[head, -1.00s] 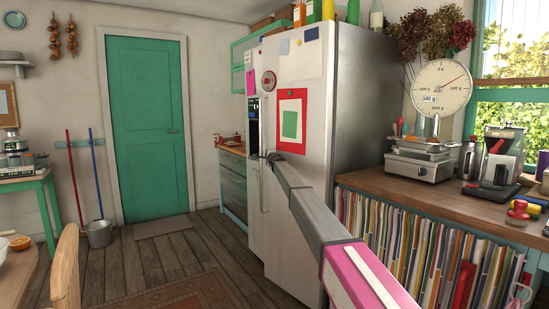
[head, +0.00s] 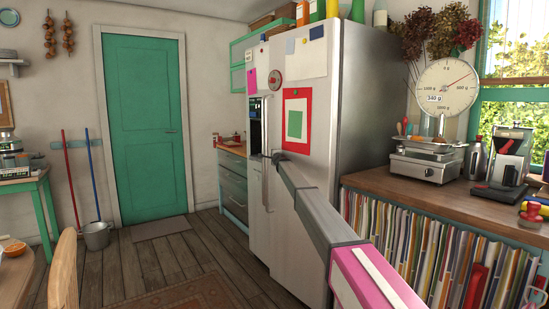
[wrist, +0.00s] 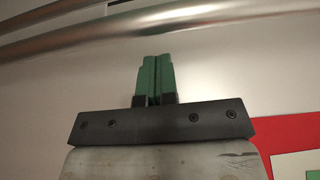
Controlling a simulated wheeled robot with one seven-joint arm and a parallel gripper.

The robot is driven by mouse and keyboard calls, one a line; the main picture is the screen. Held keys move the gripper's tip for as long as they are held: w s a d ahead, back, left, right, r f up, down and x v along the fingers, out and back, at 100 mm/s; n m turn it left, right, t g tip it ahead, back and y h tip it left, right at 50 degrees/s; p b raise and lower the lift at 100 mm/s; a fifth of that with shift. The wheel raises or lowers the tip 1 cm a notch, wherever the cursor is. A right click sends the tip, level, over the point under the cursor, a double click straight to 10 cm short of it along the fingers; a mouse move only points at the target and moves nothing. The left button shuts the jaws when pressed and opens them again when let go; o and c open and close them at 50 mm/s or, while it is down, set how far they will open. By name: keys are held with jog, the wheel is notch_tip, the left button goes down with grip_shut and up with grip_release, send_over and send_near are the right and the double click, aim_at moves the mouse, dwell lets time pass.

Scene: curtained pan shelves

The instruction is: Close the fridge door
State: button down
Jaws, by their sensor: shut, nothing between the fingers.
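The fridge (head: 310,210) is pale metal with two upright doors. Its right door carries papers, magnets and a red-framed green picture (head: 296,120); the narrower left door (head: 258,205) has a dark dispenser. The doors look nearly in line; I cannot tell whether a small gap remains. My gripper (head: 271,156) is at the door front, near the long handles (head: 265,190), its tip small in the head view. In the wrist view, its green fingers (wrist: 156,58) are shut and empty, pointing toward the pale door surface below two handle bars (wrist: 150,32). Contact cannot be told.
A wooden counter (head: 400,187) with a scale (head: 425,160) and appliances stands right of the fridge, files below. A green door (head: 142,125) is at the back. A chair (head: 64,270) and table edge are lower left. Floor before the fridge (head: 190,255) is open.

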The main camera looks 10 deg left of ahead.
jog(key=v, duration=1.1)
dwell(0.3)
